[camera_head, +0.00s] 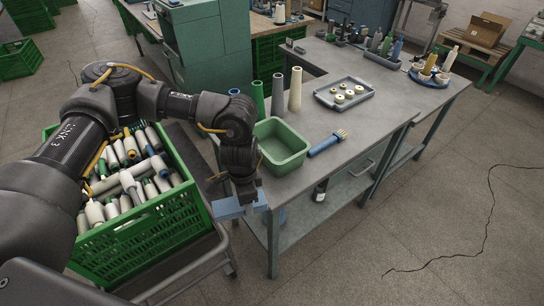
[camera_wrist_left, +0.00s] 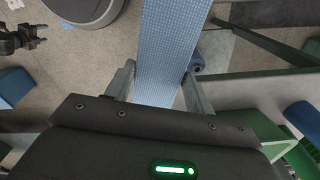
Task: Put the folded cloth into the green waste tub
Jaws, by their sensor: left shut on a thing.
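The folded cloth (camera_head: 228,210) is blue and held in my left gripper (camera_head: 246,203), just off the table's near left edge. In the left wrist view the checked blue cloth (camera_wrist_left: 168,45) passes between the two fingers (camera_wrist_left: 160,88). The green waste tub (camera_head: 288,163) stands at the table's near left corner, above and right of the gripper, and its visible inside looks empty. The cloth is apart from the tub. A dark jointed part (camera_wrist_left: 14,40) at the left wrist view's edge may be my right gripper; its jaws are unclear.
A blue-handled brush (camera_head: 326,144) lies right of the tub on the grey table (camera_head: 330,170). Tall cones (camera_head: 295,90) stand behind the tub, and a grey tray (camera_head: 344,107) holds several small rolls. A green crate (camera_head: 150,235) full of spools stands left of my gripper.

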